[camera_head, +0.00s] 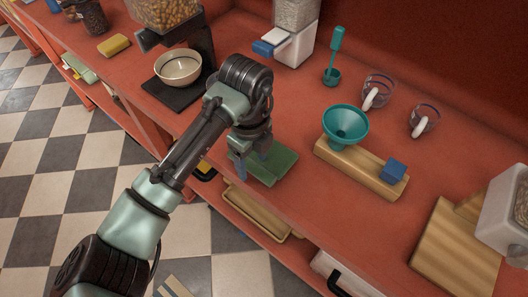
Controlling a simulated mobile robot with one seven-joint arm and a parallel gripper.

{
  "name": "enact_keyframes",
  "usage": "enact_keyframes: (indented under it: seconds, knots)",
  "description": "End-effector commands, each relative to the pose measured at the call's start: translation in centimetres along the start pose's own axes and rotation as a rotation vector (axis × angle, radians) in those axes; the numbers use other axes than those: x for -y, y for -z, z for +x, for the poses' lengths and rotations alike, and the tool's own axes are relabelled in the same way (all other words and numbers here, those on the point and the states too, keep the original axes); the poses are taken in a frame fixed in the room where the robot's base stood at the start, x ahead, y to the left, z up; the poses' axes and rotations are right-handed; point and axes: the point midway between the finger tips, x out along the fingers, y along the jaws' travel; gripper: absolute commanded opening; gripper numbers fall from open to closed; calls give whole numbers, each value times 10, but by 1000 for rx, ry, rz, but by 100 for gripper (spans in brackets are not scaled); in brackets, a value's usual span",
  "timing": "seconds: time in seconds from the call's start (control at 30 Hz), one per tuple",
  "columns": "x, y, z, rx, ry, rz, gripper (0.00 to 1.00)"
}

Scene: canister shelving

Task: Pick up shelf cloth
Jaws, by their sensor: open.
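A folded green cloth (281,166) lies flat on the red counter near its front edge. My gripper (253,168) points down over the left part of this cloth, with its fingers apart. My arm and gripper hide some of the cloth's left and far side. I cannot tell whether the fingertips touch it. Another pale green folded item (79,68) lies on a lower level at the far left.
A wooden block with a teal funnel (345,127) and a blue cube (394,172) stands right of the cloth. A cream bowl (178,67) sits under a dispenser at the back left. A tan tray (254,213) is below the counter.

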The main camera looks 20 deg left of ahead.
Motion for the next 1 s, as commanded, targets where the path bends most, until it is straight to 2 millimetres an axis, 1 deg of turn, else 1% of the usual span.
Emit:
enact_keyframes:
  seconds: [0.07, 0.1, 0.17, 0.2, 0.37, 0.4, 0.47, 0.83, 0.93, 1.0]
  knots:
    - [0, 0, 0, 0, 0, 0, 68]
    - [0, 0, 0, 0, 0, 0, 64]
    - [0, 0, 0, 0, 0, 0, 53]
    - [0, 0, 0, 0, 0, 0, 46]
    - [0, 0, 0, 0, 0, 0, 17]
    - [0, 0, 0, 0, 0, 0, 10]
    - [0, 0, 0, 0, 0, 0, 0]
    - [0, 0, -2, 0, 0, 0, 0]
    - [1, 0, -11, 1, 3, 2, 0]
    - [1, 0, -23, 1, 3, 2, 0]
